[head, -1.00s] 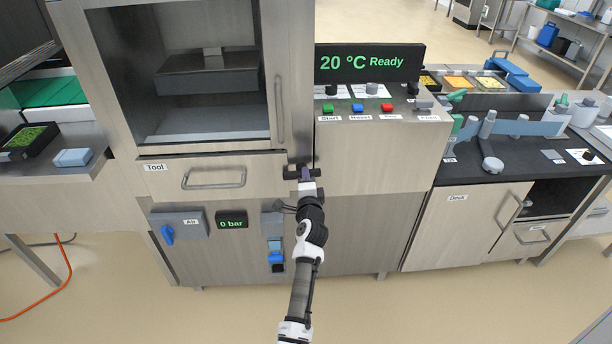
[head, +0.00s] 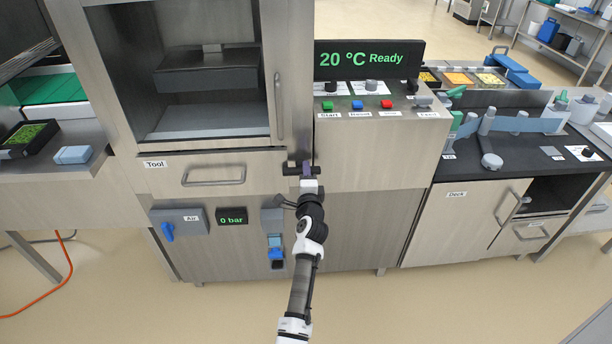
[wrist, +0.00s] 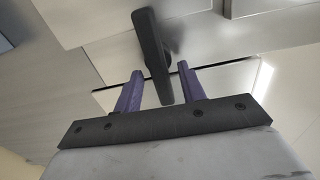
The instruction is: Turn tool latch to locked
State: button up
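The tool latch (wrist: 150,40) is a dark bar on the grey machine front in the wrist view. It stands nearly upright there, leaning slightly, with its lower end toward me. My gripper (wrist: 160,70) has two purple fingers, one on each side of the latch's lower end. Gaps show between fingers and bar, so it is open and not clamped. In the head view my gripper (head: 306,168) is at the right end of the drawer labelled Tool (head: 165,182). There the latch is hard to tell apart from the dark gripper parts.
The Tool drawer's handle (head: 213,176) lies left of my gripper. A control panel with buttons (head: 357,105) and a display reading 20 °C Ready (head: 400,62) stand up and right. The air switch box (head: 180,222) and 0 bar display (head: 232,216) are below left.

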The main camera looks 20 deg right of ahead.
jog(key=v, duration=1.4)
jog(key=shift+w+r, duration=0.1)
